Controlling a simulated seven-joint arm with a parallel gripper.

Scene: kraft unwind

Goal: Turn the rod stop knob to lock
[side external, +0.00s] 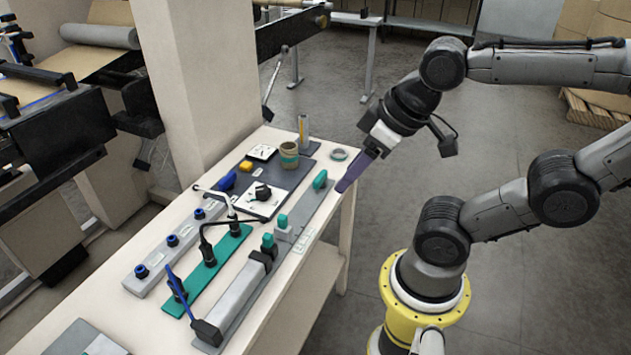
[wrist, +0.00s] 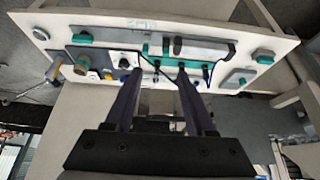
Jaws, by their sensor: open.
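I cannot tell for certain which knob is the rod stop knob. A black knob (side external: 262,193) sits on a white square plate on the dark mat; it also shows in the wrist view (wrist: 125,62). Green knobs (side external: 320,180) (side external: 282,221) stand on the long grey rail plate (side external: 303,212) along the bench's near side. My gripper (side external: 345,186) is by the bench's right edge, to the right of the rail's far end, touching no knob that I can see. In the wrist view its two purple fingers (wrist: 158,76) are spread with nothing held between them.
The bench (side external: 130,325) also carries a green plate (side external: 215,262) with a raised bent lever, a grey strip (side external: 178,240) with several blue-black knobs, a brown jar (side external: 289,155) and a tape roll (side external: 338,154). A pale column (side external: 200,80) rises beyond.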

